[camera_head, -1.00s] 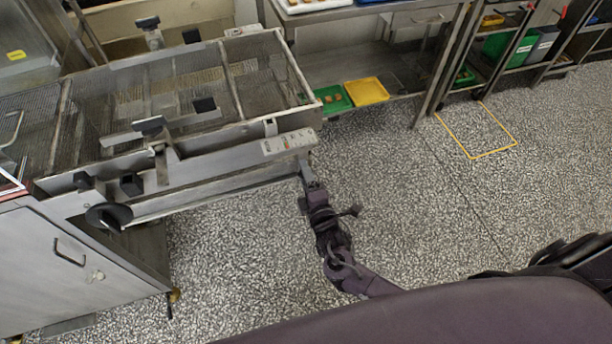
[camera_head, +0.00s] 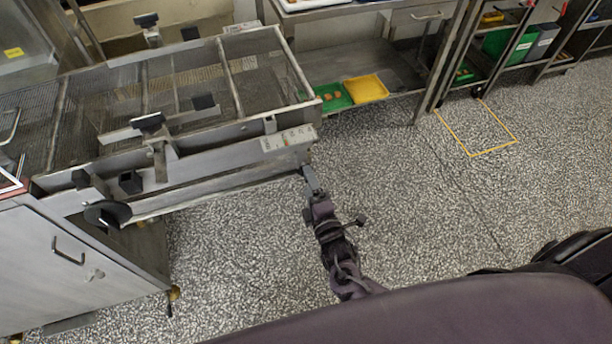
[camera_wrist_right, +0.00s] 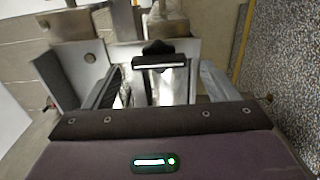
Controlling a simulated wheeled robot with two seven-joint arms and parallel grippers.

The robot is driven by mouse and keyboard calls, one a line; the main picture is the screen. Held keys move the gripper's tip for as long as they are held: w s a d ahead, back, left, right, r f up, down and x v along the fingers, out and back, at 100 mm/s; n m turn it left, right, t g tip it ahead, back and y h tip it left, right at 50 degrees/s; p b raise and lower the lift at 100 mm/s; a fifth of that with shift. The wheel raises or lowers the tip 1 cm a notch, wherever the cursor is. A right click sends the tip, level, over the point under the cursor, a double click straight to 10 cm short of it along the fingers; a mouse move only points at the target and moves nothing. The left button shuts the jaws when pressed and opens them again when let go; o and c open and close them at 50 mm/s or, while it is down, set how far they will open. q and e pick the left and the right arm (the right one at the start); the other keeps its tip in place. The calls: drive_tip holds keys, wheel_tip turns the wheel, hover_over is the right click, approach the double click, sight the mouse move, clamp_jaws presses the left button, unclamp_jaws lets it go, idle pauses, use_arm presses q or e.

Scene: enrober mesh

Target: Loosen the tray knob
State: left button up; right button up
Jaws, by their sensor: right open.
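My right gripper (camera_head: 309,178) is at the near right end of the mesh machine (camera_head: 215,183), just below its control strip. In the right wrist view my right gripper (camera_wrist_right: 158,82) is open, with one finger on each side of the picture's middle. A black lobed knob with a dark bar below it (camera_wrist_right: 158,48) shows between and beyond the fingers; it looks like the tray knob. A shiny metal surface lies below it. I cannot tell whether the fingers touch the knob. In the head view I cannot make this knob out. My left gripper is not in view.
A green tray (camera_head: 332,97) and a yellow tray (camera_head: 366,89) lie on a low shelf at the back. The speckled floor (camera_head: 420,200) to the right is clear.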

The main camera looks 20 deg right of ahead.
drive_tip(key=shift+s, duration=2.1)
drive_tip(key=shift+d, duration=0.1)
